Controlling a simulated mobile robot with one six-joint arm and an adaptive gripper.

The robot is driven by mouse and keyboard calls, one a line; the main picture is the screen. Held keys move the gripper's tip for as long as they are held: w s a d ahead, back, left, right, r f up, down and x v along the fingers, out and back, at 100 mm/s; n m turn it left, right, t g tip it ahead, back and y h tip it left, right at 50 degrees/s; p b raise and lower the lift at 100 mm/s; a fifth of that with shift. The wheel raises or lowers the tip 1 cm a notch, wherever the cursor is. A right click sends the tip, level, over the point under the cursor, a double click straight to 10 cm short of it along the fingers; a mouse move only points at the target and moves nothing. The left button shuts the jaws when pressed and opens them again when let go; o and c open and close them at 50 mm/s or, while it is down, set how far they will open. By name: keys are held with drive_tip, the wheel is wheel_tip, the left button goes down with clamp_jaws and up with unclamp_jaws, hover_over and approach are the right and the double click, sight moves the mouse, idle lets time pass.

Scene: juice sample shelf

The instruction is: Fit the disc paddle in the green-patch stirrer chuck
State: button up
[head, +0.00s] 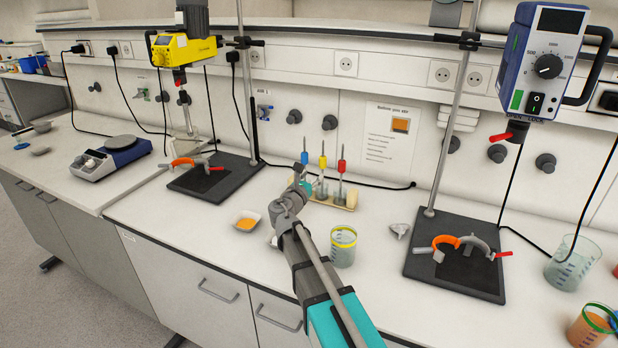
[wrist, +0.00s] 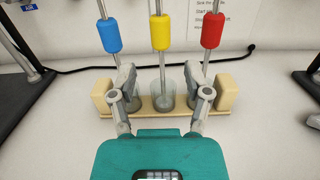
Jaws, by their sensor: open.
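Three stirrer paddles stand upright in a beige rack (wrist: 105,100), with blue (wrist: 109,35), yellow (wrist: 160,32) and red (wrist: 211,31) sleeves on their shafts. Their lower ends are partly hidden, so I cannot tell which is the disc paddle. My gripper (wrist: 166,85) is open, its fingers spread either side of the yellow-sleeved shaft in the wrist view, with nothing gripped. In the head view my gripper (head: 299,180) is at the rack. The blue stirrer motor (head: 545,60) at right has a green patch (head: 517,99) and a dark chuck (head: 517,131) below it, with no paddle seen there.
A yellow stirrer motor (head: 184,50) hangs at left. Below the blue motor is a black stand base (head: 465,282) with an orange-grey clamp (head: 460,243). A yellow-rimmed beaker (head: 343,248) and a dish of orange powder (head: 247,222) flank my arm. A glass beaker (head: 570,265) is at right.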

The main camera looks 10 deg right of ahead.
sight(323, 148)
drive_tip(key=shift+w+d, duration=0.1)
drive_tip(key=shift+p+x, duration=0.3)
drive_tip(key=shift+x, duration=4.05)
clamp_jaws()
drive_tip(key=shift+r, duration=0.1)
drive_tip(key=shift+r+p, duration=2.4)
drive_tip(key=shift+p, duration=0.1)
drive_tip(key=shift+r, duration=0.1)
